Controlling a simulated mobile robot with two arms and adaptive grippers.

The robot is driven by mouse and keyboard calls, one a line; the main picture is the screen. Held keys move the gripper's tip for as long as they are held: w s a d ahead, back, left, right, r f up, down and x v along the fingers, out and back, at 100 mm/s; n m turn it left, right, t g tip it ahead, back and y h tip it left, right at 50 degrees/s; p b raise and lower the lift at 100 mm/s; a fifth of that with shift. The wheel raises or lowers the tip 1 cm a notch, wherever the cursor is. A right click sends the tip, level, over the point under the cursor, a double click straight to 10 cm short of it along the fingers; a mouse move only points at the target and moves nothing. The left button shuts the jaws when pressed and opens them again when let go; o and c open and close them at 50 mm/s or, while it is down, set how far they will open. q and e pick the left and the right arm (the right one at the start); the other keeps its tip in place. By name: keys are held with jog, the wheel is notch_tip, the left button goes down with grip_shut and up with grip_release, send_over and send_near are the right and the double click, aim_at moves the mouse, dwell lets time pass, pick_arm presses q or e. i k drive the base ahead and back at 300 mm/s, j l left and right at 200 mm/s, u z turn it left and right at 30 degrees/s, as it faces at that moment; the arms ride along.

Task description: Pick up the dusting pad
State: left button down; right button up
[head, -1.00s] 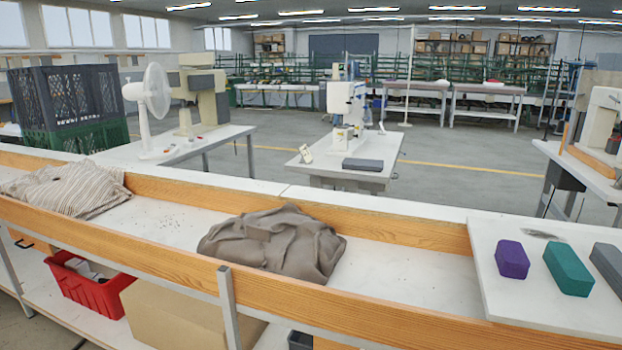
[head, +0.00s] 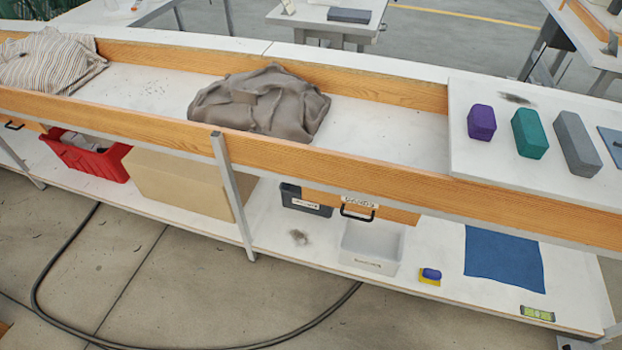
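No label marks which thing is the dusting pad. A purple block (head: 481,122), a teal block (head: 529,133) and a longer grey block (head: 576,143) stand apart in a row on a white board (head: 465,165) at the right of the bench. A flat blue-grey piece (head: 611,144) is cut off by the right edge. A small blue and yellow block (head: 430,276) lies on the lower shelf. Neither of my grippers is in view.
A crumpled grey-brown cloth (head: 262,105) and a striped cloth (head: 48,62) lie in the bench trough. On the lower shelf (head: 330,240) are a red crate (head: 85,160), a cardboard box (head: 180,178), a white bin (head: 372,250), a blue cloth (head: 503,258) and a level (head: 537,313). A cable crosses the floor.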

aim_at(430, 276)
jog(key=z, duration=1.35)
